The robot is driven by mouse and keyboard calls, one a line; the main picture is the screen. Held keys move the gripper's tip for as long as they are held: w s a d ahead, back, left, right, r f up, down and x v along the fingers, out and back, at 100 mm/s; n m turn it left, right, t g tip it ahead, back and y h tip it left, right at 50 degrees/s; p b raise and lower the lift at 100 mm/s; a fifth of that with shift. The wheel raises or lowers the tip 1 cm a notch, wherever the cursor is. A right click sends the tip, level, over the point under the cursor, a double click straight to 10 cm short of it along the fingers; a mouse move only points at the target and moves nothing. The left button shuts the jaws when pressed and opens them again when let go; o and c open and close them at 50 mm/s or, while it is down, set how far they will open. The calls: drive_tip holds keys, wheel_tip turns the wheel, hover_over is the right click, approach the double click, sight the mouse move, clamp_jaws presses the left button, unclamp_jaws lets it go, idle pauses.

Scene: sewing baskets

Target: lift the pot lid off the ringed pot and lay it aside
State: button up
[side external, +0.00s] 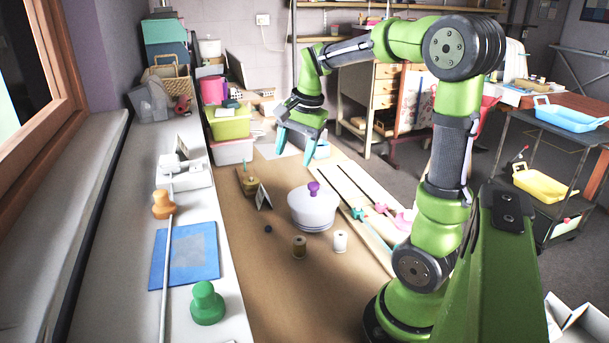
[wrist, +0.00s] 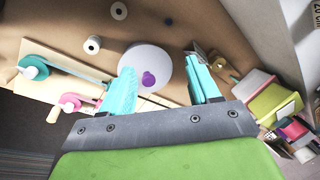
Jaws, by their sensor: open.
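A white pot (side external: 313,217) stands on the brown tabletop with its pale lid (side external: 298,194) on top. The lid has a purple knob (side external: 314,188). In the wrist view the lid (wrist: 143,58) shows as a pale disc with the purple knob (wrist: 148,79) between my fingers in the picture. My gripper (side external: 295,154) is open and empty, with teal fingers pointing down, above and behind the pot in the side view. The fingers (wrist: 159,64) touch nothing that I can see.
Two thread spools, one brown (side external: 299,247) and one white (side external: 340,241), stand in front of the pot. Boards with pink (side external: 404,220) and teal fittings lie right. Bare tabletop (side external: 270,290) shows in front.

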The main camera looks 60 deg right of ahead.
drive_tip(key=d+m+g, duration=0.2)
drive_tip(key=d+m, duration=0.6)
drive_tip(key=d, duration=0.2)
drive_tip(key=m, duration=0.6)
hover_over(313, 184)
drive_tip(key=shift+g, duration=0.4)
drive_tip(key=f, duration=0.9)
drive_tip(key=shift+s+d, duration=0.2)
drive_tip(key=shift+d, duration=0.15)
drive_tip(key=shift+w+a+f, duration=0.1)
drive_tip(key=shift+a+f, duration=0.05)
drive_tip(key=shift+f, duration=1.35)
drive_tip(key=shift+w+a+f, duration=0.1)
drive_tip(key=shift+a+f, duration=0.05)
drive_tip(key=shift+f, duration=1.35)
drive_tip(key=shift+c, duration=0.2)
drive_tip(key=c, duration=1)
